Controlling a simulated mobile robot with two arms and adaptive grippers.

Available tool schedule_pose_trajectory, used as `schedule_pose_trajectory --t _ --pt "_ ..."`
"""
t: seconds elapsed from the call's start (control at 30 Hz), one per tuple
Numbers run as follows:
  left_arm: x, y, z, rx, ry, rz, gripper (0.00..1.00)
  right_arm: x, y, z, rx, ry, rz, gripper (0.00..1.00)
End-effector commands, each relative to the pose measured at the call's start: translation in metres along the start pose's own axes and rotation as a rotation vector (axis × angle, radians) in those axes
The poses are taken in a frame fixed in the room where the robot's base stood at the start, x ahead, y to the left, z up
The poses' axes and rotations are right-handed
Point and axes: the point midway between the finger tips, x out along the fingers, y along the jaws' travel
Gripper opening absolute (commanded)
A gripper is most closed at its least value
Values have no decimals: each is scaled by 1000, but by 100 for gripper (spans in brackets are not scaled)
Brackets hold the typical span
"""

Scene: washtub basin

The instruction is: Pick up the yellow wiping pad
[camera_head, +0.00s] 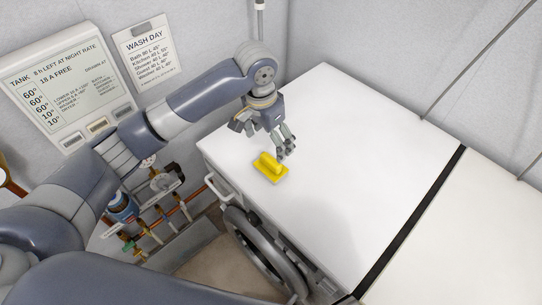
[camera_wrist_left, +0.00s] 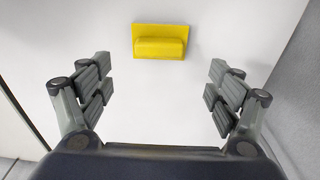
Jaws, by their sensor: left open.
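The yellow wiping pad (camera_head: 270,168) lies on the white top of the appliance (camera_head: 345,130), close to its left front edge. It has a flat base and a raised block on top. My left gripper (camera_head: 284,152) is above the white top, just behind the pad in the head view. In the left wrist view the pad (camera_wrist_left: 160,41) lies ahead at the top centre, between and beyond the fingers. My left gripper (camera_wrist_left: 160,88) is open and empty there, its fingers wide apart. My right gripper is not in view.
A round door (camera_head: 262,248) and a handle (camera_head: 217,188) are on the appliance's front. A black gap (camera_head: 410,224) separates the white top from another pale surface (camera_head: 470,240). Pipes and valves (camera_head: 150,215) stand at the left. The white top right of the pad is clear.

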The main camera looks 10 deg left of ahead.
Motion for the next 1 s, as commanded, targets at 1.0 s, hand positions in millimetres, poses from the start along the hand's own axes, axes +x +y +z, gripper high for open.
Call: schedule_pose_trajectory --t 1.0 --pt "93 -3 1 1 0 -1 79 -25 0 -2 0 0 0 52"
